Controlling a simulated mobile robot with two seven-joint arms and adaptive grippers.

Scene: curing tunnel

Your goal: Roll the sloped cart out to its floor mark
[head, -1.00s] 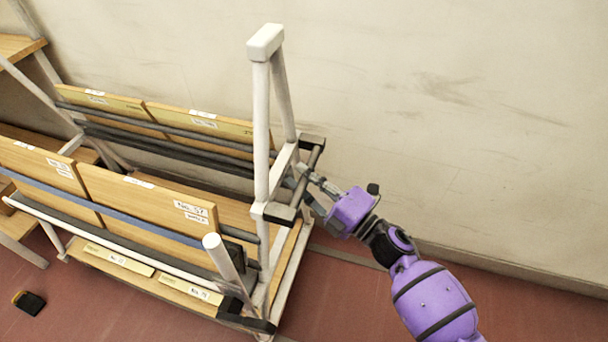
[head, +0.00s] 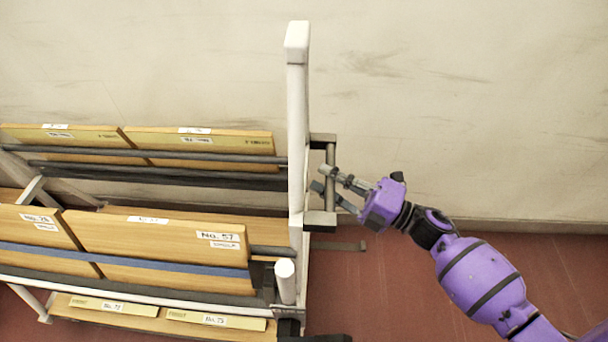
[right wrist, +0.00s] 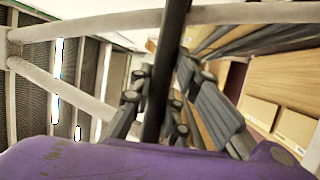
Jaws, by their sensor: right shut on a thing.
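The sloped cart (head: 297,95) fills the left of the head view, a white frame bearing wooden boards on its slanted sides. A dark upright handle bar (head: 330,160) sits between two brackets on its right end. My right gripper (head: 327,182) reaches in from the right and is shut on this bar. The bar also shows in the right wrist view (right wrist: 168,60), running between the fingers. A flat grey strip (head: 345,246) lies low beside the cart's right end; I cannot tell whether it is the floor mark. My left gripper is not in view.
A scuffed pale wall (head: 450,90) runs behind the cart, with a gap between them. Labelled boards (head: 160,235) rest behind dark and blue rails.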

